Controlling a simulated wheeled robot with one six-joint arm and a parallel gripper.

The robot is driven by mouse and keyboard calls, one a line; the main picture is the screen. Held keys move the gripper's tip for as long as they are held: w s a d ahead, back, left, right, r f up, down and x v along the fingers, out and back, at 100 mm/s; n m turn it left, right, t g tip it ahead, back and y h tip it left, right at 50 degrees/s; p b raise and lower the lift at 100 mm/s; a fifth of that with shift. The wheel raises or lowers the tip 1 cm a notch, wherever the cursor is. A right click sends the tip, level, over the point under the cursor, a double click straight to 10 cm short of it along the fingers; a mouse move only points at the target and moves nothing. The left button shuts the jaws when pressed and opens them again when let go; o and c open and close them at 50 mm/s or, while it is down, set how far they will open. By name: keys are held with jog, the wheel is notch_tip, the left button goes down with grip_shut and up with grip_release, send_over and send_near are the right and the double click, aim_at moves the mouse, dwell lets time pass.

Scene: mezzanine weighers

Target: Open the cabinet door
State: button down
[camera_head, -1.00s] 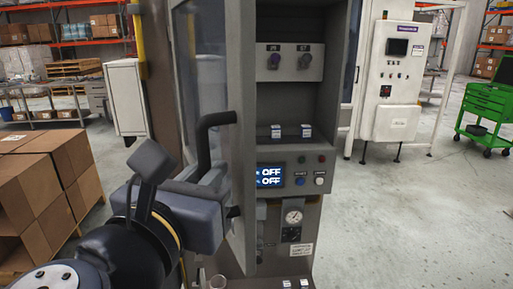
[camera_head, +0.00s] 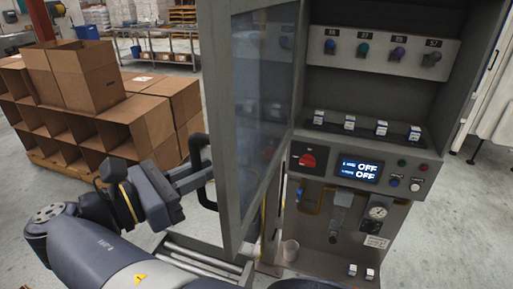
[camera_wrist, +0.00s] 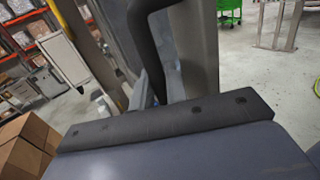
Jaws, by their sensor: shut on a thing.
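The cabinet door (camera_head: 228,136), a grey frame with a glass pane, stands swung out from the cabinet (camera_head: 398,22) in the head view. Its black bar handle (camera_head: 195,146) is on the outer face near the free edge. My gripper (camera_head: 197,178) is shut on the handle, left of the door. In the wrist view the dark handle (camera_wrist: 147,50) rises behind the gripper body; the fingertips are mostly hidden there. The cabinet's inside is exposed, with a row of knobs, small labelled boxes and a lit display (camera_head: 358,171) reading OFF.
Cardboard boxes (camera_head: 150,125) are stacked on the left, behind my arm. A metal table (camera_head: 165,50) stands farther back. Grey floor shows between the boxes and the door.

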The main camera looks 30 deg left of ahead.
jog(key=shift+s+a+r+m+g+h+p, duration=0.15)
jog(key=shift+a+m+h+p, duration=0.15)
jog(key=shift+a, duration=0.5)
jog(key=shift+w+a+m+g+h+p, duration=0.1)
jog(key=shift+a+m+g+h+p, duration=0.15)
jog(key=shift+a, duration=0.55)
jog(key=shift+s, duration=0.1)
jog(key=c, duration=1.5)
grip_release()
